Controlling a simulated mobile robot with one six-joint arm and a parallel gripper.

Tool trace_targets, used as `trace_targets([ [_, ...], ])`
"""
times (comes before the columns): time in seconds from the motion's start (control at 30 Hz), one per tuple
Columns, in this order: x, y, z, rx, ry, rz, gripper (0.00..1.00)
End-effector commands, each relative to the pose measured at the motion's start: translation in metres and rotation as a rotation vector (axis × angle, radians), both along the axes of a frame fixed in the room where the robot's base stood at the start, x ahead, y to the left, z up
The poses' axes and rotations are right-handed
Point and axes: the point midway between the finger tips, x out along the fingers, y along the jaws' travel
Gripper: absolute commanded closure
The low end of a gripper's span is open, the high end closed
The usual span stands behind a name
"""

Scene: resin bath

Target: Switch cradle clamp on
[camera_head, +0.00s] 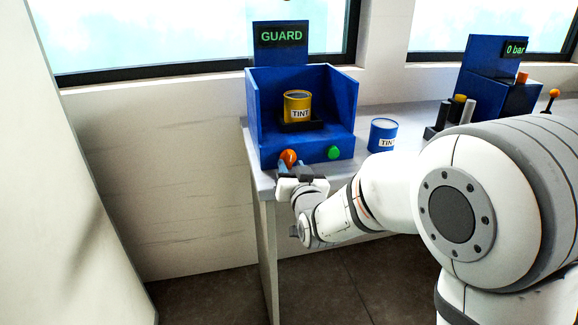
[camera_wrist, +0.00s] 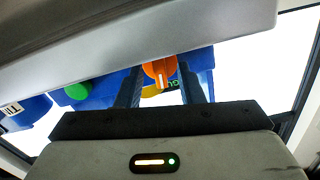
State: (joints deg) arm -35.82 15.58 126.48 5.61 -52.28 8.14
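The blue machine (camera_head: 272,97) carries a "GUARD" display and has an open-fronted bay. An orange rotary knob (camera_head: 288,157) is on its lower front at the left, with a green button (camera_head: 334,153) to the right. My gripper (camera_head: 291,171) is right in front of the knob. In the wrist view, which is upside down, the orange knob (camera_wrist: 160,70) with its white mark lies between the fingertips of my gripper (camera_wrist: 161,82). The fingers are apart; I cannot tell whether they touch the knob. A yellow TINT can (camera_head: 297,104) sits on a dark holder (camera_head: 302,126) in the bay.
A blue TINT can (camera_head: 382,135) stands on the bench (camera_head: 262,183) to the right of the machine. Farther right are another blue machine (camera_head: 490,80) reading "0 bar", and an orange-topped lever (camera_head: 552,97). Windows are behind; a pale panel (camera_head: 70,180) is at left.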

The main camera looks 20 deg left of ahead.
Motion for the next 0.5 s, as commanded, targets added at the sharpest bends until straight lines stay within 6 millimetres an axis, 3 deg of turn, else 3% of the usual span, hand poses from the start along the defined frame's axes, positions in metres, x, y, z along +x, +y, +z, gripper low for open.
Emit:
trace_targets([
  [0.2, 0.014, 0.0087, -0.0004, -0.001, 0.001, 0.0, 0.66],
  [0.43, 0.0146, 0.0093, -0.0002, -0.001, 0.001, 0.0, 0.66],
  [0.5, 0.0144, 0.0093, -0.0002, 0.0, 0.001, 0.001, 0.7],
])
